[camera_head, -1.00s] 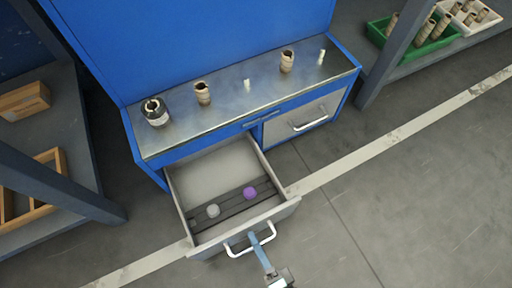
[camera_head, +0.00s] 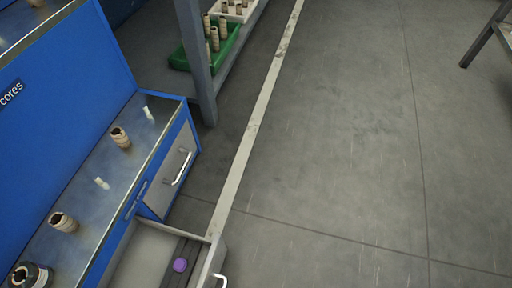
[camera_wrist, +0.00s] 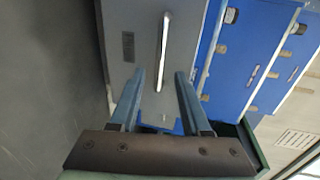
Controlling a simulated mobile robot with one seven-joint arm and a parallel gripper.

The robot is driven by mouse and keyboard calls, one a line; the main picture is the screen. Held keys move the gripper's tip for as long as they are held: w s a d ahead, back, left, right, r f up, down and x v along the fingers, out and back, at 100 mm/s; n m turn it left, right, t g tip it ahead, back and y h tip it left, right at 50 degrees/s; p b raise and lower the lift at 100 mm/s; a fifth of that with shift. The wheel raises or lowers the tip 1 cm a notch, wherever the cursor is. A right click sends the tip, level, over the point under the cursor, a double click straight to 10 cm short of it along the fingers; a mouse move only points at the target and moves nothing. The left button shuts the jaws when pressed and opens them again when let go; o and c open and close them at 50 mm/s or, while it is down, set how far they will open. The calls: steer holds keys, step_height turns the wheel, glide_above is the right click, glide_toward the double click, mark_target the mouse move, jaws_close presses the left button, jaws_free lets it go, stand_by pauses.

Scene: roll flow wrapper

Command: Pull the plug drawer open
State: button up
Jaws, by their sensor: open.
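The plug drawer (camera_head: 140,256) stands open at the bottom left of the head view, cut off by the frame edge. A purple plug (camera_head: 180,265) lies on a dark strip inside it. Part of its white handle (camera_head: 219,280) shows on the front. My gripper (camera_wrist: 160,76) is open and empty in the wrist view; it is outside the head view. Beyond its fingertips is a grey drawer front with a bright bar handle (camera_wrist: 163,48), apart from the fingers. I cannot tell for certain which drawer that is.
The blue cabinet (camera_head: 120,215) carries several cores on its metal top. A second grey drawer (camera_head: 165,185) is shut. A shelf post (camera_head: 198,70) stands beyond, with a green bin (camera_head: 228,48) behind it.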

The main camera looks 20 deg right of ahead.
steer(key=shift+v, duration=3)
